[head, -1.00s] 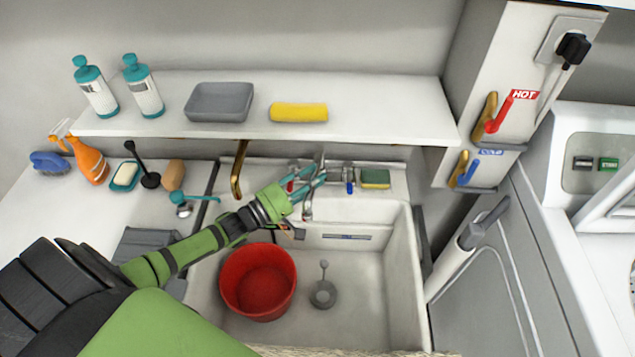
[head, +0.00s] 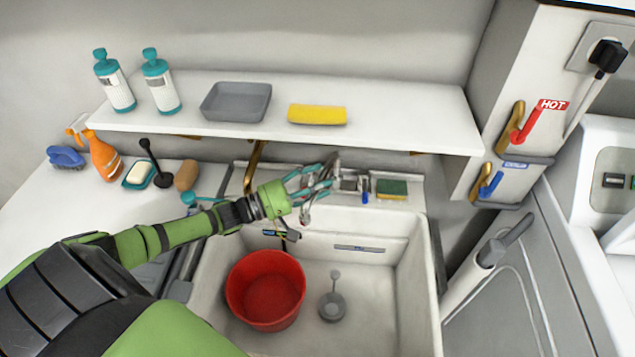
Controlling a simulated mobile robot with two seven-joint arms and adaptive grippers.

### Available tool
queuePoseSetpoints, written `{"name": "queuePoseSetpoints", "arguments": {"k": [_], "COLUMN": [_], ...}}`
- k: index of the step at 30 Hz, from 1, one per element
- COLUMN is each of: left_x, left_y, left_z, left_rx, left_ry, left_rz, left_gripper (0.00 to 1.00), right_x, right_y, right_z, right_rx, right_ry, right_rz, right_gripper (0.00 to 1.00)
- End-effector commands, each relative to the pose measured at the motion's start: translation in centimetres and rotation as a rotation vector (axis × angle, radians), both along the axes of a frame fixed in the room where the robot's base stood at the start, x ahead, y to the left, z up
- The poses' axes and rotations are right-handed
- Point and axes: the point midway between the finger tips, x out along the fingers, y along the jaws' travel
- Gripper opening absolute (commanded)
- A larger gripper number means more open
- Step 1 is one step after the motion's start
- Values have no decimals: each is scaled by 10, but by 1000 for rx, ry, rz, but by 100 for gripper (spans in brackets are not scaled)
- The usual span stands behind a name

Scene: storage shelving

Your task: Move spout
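The sink faucet is on the back ledge of the white sink (head: 415,270), and its silver spout (head: 305,214) is partly hidden behind my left gripper. The faucet's blue-marked tap (head: 365,190) shows just right of the gripper. My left gripper (head: 328,183) reaches in from the left, with its teal fingers at the spout and its tips around the faucet's upper part. I cannot tell whether the fingers touch or hold the spout. My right gripper is not in view.
A red bucket (head: 266,290) and a grey drain plug (head: 332,306) are in the sink. A white shelf (head: 400,124) hangs above the faucet, with a grey tray (head: 236,102) and a yellow sponge (head: 317,114). A green-yellow sponge (head: 391,188) lies right of the taps.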

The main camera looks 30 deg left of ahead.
Motion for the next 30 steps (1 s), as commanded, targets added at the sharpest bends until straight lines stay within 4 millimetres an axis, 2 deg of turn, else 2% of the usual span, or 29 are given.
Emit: {"name": "queuePoseSetpoints", "arguments": {"k": [7, 21, 25, 30], "left_x": [-8, -82, -94, -98], "left_y": [5, 57, 65, 69], "left_z": [-2, -10, -11, -10], "left_rx": [3, 4, 2, 1], "left_ry": [1, 4, 2, -1], "left_rz": [0, 0, -1, 0], "left_gripper": [60, 60, 60, 60], "right_x": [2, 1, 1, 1], "right_y": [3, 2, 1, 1], "right_z": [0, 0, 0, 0], "right_rx": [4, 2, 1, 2], "right_ry": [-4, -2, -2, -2], "right_rz": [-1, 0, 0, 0], "right_gripper": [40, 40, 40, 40]}}
